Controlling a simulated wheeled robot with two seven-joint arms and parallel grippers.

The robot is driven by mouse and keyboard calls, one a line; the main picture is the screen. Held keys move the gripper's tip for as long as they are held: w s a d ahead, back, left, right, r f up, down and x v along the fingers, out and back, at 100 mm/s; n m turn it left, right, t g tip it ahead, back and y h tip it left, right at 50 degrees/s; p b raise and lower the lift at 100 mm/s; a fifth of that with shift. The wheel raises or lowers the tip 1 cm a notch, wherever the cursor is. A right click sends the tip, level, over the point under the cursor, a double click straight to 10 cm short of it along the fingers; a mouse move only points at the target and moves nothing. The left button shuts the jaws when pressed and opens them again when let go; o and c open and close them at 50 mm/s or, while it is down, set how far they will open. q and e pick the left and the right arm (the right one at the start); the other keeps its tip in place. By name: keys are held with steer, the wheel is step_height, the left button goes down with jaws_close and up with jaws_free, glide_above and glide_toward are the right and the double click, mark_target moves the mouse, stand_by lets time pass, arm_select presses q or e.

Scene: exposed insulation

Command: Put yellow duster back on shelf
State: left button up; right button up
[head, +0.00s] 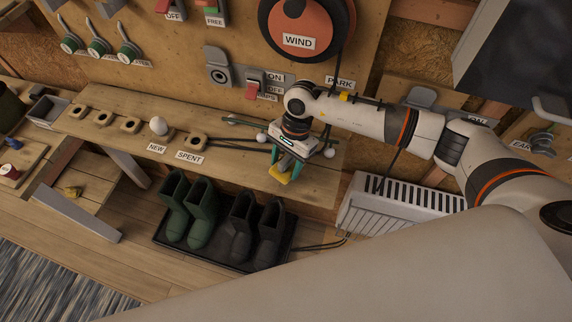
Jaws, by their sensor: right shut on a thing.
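My right gripper (284,170) points down over the right part of the long wooden shelf (232,166). The gripper hides part of the duster. My left gripper is not in view.
A white bulb (158,125) and several wooden sockets stand on the shelf, with NEW and SPENT labels. Dark rods lie near the gripper. Green boots (201,212) and dark boots (268,235) stand below in a tray. A white radiator (385,205) is at right.

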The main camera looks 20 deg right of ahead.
mark_target(286, 170)
step_height(286, 170, down, 3)
stand_by(0.3)
steer(key=shift+f, duration=0.2)
steer(key=o, duration=1)
steer(key=shift+c, duration=0.2)
steer(key=shift+r, duration=0.1)
